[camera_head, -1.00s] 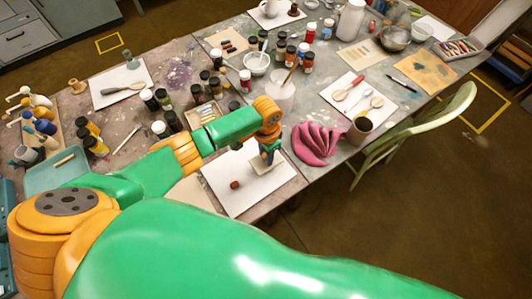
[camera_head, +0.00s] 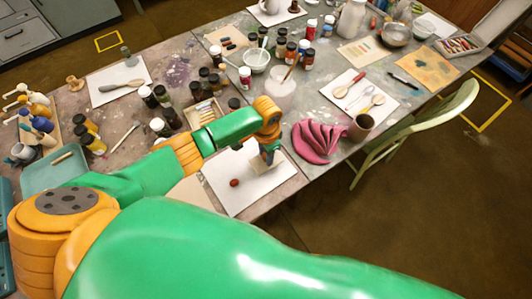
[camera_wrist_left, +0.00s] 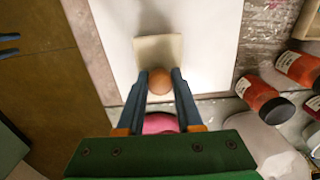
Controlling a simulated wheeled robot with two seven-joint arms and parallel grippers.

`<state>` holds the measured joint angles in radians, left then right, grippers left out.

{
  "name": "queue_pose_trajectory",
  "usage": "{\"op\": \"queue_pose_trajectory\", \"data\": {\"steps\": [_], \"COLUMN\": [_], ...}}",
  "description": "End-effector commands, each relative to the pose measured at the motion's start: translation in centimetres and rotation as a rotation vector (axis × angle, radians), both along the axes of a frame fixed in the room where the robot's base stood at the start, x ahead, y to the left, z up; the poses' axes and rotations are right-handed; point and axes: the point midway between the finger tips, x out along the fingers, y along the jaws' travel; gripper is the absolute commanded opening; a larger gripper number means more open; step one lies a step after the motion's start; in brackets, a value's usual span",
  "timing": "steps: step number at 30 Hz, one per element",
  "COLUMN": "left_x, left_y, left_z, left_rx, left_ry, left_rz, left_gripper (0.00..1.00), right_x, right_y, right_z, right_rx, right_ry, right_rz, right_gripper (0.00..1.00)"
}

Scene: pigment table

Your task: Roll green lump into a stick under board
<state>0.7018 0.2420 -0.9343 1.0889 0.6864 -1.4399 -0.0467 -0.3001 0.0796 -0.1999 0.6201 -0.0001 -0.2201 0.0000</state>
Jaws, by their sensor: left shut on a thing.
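My left gripper (camera_head: 268,154) is over the white sheet (camera_head: 225,170) near the table's front edge. In the left wrist view, its fingers (camera_wrist_left: 160,84) are shut on a round brown knob (camera_wrist_left: 159,82). A small cream board (camera_wrist_left: 158,50) shows just beyond the knob, over the white sheet; I cannot tell whether it touches the sheet. I see no green lump in either view; the space under the board is hidden. A small dark red lump (camera_head: 235,183) lies on the sheet, left of the gripper.
A pink cloth (camera_head: 318,141) lies right of the gripper, with a cup (camera_head: 361,127) beside it. Several paint jars (camera_head: 165,118) stand behind and left. A white tub (camera_head: 281,96) stands behind the gripper. A pale green chair (camera_head: 425,125) is at the right edge of the table.

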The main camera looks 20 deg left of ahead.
Motion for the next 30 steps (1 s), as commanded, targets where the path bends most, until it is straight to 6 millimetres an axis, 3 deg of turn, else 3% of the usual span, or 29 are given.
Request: {"op": "queue_pose_trajectory", "data": {"steps": [16, 30], "left_x": [0.1, 1.6], "left_y": [0.1, 2.0], "left_z": [-0.7, -0.9], "left_rx": [0.000, 0.001], "left_ry": [0.000, 0.000], "left_rz": [0.001, 0.002], "left_gripper": [0.00, 0.00], "right_x": [0.0, 0.0], "right_y": [0.0, 0.0], "right_z": [-0.5, -1.7], "right_rx": [0.000, 0.000], "right_ry": [0.000, 0.000], "right_rz": [0.000, 0.000], "right_gripper": [0.50, 0.50]}}
